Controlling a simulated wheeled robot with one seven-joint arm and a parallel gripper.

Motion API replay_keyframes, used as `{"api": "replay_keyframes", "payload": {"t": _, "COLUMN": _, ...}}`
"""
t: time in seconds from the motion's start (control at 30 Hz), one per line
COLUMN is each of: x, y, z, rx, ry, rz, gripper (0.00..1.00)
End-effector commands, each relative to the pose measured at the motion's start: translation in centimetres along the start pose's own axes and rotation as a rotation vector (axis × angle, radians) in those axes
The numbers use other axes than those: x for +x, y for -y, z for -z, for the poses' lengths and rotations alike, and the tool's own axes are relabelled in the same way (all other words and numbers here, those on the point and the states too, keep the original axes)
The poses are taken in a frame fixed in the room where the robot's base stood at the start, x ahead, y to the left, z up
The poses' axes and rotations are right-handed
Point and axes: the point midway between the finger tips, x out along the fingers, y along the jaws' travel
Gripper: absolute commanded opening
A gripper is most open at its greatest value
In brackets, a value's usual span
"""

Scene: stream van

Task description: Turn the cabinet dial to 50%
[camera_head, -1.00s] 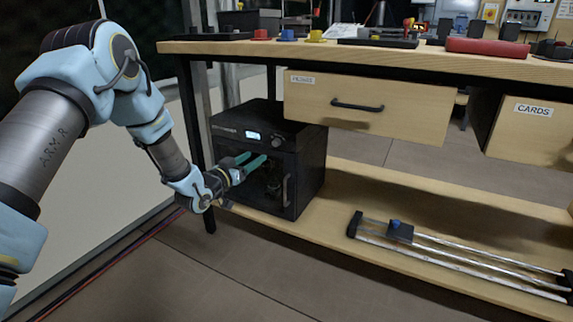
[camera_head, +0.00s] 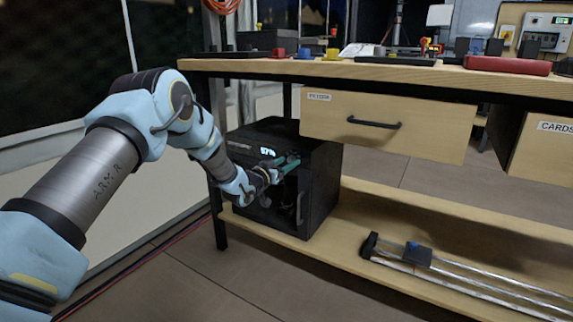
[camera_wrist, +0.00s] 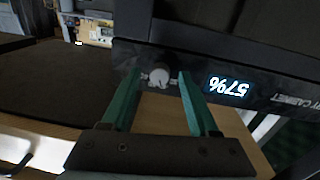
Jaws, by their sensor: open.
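The black cabinet (camera_head: 322,190) stands on the low shelf under the bench. Its lit display (camera_head: 267,151) reads 57%; the same reading appears upside down in the wrist view (camera_wrist: 229,86). The round, light-coloured dial (camera_wrist: 159,76) sits on the cabinet's front panel beside the display. My gripper (camera_head: 285,161) is at the upper front of the cabinet. Its teal fingers are open, one on each side of the dial in the wrist view. I cannot tell whether they touch it. The dial is hidden behind the fingers in the head view.
The wooden bench top (camera_head: 400,72) and a closed drawer (camera_head: 385,122) overhang to the right of the cabinet. A rail with a slider (camera_head: 418,254) lies on the low shelf (camera_head: 350,262). The floor in front is clear.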

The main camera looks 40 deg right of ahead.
Motion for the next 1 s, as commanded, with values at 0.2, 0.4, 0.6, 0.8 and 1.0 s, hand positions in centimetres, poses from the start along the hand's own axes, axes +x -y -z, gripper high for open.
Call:
{"api": "replay_keyframes", "payload": {"t": 0.2, "x": -0.03, "y": -0.01, "z": 0.01, "rx": 0.0, "ry": 0.0, "rz": 0.0, "gripper": 0.47}}
{"api": "replay_keyframes", "payload": {"t": 0.4, "x": -0.03, "y": -0.01, "z": 0.02, "rx": 0.0, "ry": 0.0, "rz": 0.0, "gripper": 0.25}}
{"api": "replay_keyframes", "payload": {"t": 0.6, "x": -0.04, "y": -0.01, "z": 0.01, "rx": 0.0, "ry": 0.0, "rz": 0.0, "gripper": 0.02}}
{"api": "replay_keyframes", "payload": {"t": 0.8, "x": -0.04, "y": -0.02, "z": 0.01, "rx": 0.0, "ry": 0.0, "rz": 0.0, "gripper": 0.0}}
{"api": "replay_keyframes", "payload": {"t": 1.0, "x": -0.04, "y": -0.02, "z": 0.0, "rx": 0.007, "ry": 0.0, "rz": 0.0, "gripper": 0.0}}
